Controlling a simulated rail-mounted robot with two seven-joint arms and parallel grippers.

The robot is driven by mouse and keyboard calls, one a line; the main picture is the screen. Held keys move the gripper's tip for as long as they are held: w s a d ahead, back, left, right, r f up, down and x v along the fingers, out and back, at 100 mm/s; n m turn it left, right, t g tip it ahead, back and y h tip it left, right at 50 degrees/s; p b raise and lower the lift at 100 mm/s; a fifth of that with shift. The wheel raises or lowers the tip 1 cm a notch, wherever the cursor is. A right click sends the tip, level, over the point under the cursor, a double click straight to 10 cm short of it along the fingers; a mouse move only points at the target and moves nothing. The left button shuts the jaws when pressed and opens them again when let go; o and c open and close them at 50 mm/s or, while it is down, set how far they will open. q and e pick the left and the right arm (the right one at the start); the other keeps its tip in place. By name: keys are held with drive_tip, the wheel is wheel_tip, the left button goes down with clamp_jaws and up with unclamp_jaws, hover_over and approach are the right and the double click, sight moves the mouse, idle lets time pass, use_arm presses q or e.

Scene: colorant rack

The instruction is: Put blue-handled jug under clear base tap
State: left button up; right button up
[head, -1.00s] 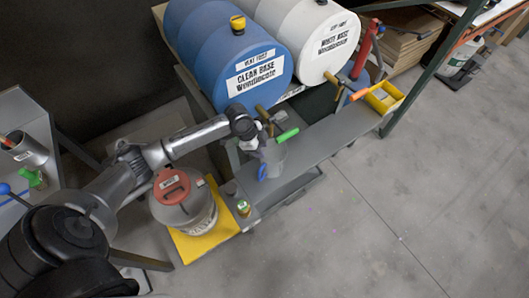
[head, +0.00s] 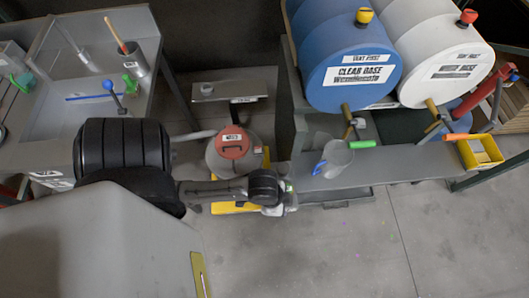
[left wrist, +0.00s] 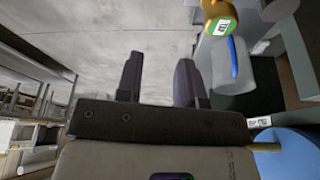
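The grey jug (head: 338,157) with a blue handle (head: 319,168) stands upright on the grey shelf in the head view. It is just below the brass tap (head: 347,114) of the blue CLEAR BASE drum (head: 350,50), beside the green tap handle (head: 362,144). Exact alignment under the spout is hard to tell. My left gripper (head: 289,202) is apart from the jug, left of it and nearer the picture's bottom. In the left wrist view its two fingers (left wrist: 158,80) are apart with nothing between them; the blue handle (left wrist: 233,57) shows to their right. My right gripper is not in view.
A white drum (head: 440,50) with an orange-handled tap (head: 461,137) stands right of the blue drum. A yellow bin (head: 480,152) sits at the shelf's right end. A red-lidded container (head: 232,148) is left of the jug. The floor in front is clear.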

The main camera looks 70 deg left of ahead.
use_arm(q)
drive_tip(key=s+n, duration=0.1)
drive_tip(key=s+r+n+y, duration=0.1)
drive_tip(key=s, duration=0.1)
drive_tip(key=s+a+r+n, duration=0.1)
drive_tip(key=shift+s+r, duration=0.25)
drive_tip(key=shift+s, duration=0.15)
drive_tip(key=shift+o, duration=0.4)
idle(1.5)
